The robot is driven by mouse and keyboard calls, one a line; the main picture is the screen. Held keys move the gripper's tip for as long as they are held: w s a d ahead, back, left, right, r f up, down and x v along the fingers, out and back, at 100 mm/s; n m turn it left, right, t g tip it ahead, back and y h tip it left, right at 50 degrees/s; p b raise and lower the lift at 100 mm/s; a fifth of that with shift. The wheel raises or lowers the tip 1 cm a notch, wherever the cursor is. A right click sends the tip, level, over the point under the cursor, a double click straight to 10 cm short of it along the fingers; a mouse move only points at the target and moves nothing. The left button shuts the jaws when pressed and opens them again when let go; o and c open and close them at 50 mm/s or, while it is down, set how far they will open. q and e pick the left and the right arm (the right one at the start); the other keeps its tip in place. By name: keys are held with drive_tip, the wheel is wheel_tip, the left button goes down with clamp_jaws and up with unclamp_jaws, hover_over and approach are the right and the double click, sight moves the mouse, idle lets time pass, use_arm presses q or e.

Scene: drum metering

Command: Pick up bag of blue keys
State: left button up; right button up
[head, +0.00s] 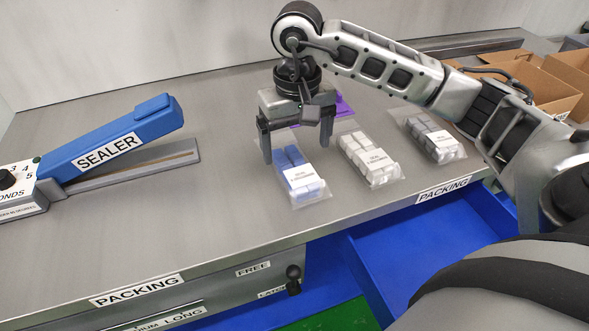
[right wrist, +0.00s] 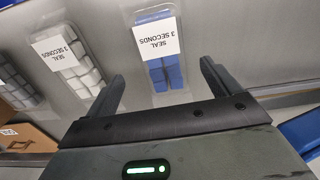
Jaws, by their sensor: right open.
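The bag of blue keys (head: 299,175) lies flat on the metal table, a clear bag with blue blocks and a white label. My right gripper (head: 297,152) is open above its far end, with one finger at each side of the bag. In the right wrist view the blue bag (right wrist: 163,72) lies ahead, between the two fingers (right wrist: 163,85), and its label reads "SEAL 3 SECONDS". I cannot tell whether the fingers touch it. My left gripper is not in view.
A bag of white keys (head: 368,160) and a bag of grey keys (head: 434,139) lie to the right. A purple item (head: 343,106) is partly hidden behind my gripper. A blue sealer (head: 115,140) stands at left. A blue drawer (head: 420,262) is open below; cardboard boxes (head: 530,85) stand at right.

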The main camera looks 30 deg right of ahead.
sight(294, 164)
drive_tip(key=shift+w+a+f+p, duration=0.1)
drive_tip(key=shift+f+p, duration=0.2)
drive_tip(key=shift+f, duration=1.2)
drive_tip(key=shift+w+a+f+p, duration=0.1)
drive_tip(key=shift+f+p, duration=0.15)
drive_tip(key=shift+f, duration=1.2)
drive_tip(key=c, duration=1.2)
